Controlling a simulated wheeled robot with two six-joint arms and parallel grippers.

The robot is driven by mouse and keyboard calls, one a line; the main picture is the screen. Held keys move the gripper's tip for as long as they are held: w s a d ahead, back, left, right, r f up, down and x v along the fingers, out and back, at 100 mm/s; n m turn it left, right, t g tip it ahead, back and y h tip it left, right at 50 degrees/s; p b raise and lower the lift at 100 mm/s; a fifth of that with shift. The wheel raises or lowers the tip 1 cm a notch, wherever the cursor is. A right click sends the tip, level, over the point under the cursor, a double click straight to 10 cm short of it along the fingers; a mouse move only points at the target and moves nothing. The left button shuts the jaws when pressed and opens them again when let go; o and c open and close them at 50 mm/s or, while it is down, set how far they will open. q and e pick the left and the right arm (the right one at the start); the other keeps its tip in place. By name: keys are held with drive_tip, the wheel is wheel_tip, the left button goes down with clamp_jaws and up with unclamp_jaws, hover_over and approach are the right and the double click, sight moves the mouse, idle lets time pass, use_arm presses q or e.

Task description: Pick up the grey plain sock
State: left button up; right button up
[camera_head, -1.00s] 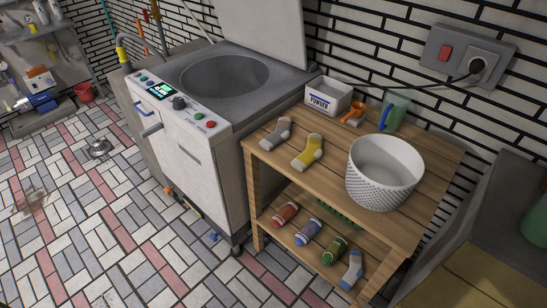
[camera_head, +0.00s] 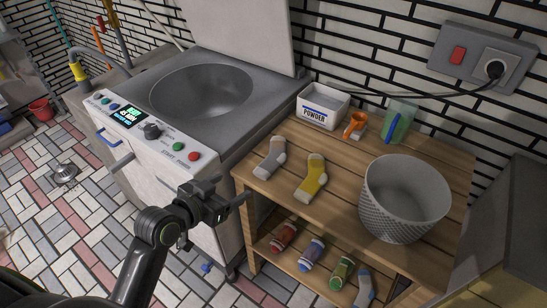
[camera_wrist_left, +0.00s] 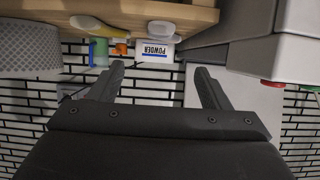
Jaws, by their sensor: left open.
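The grey plain sock (camera_head: 271,158) lies on the top board of the wooden table, near its left edge, left of the yellow sock (camera_head: 312,178). My left gripper (camera_head: 225,191) is in front of the washing machine, left of the table and apart from the grey sock. In the left wrist view, upside down, its two fingers (camera_wrist_left: 158,82) are spread with nothing between them. The grey sock (camera_wrist_left: 161,27) shows there beyond the fingers, beside the yellow sock (camera_wrist_left: 105,29). My right gripper is out of view.
The washing machine (camera_head: 150,170) stands left of the table (camera_head: 330,213). Several patterned socks lie on the lower shelf (camera_head: 265,246).

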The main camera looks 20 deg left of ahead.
sight(269, 163)
use_arm(q)
drive_tip(key=x, duration=1.1)
drive_tip(key=p+x, duration=0.1)
drive_tip(key=x, duration=0.5)
drive_tip(key=shift+w+r, duration=0.25)
drive_tip(key=c, duration=1)
wheel_tip(269, 163, up, 10)
drive_tip(key=shift+r, duration=0.1)
drive_tip(key=shift+c, duration=0.6)
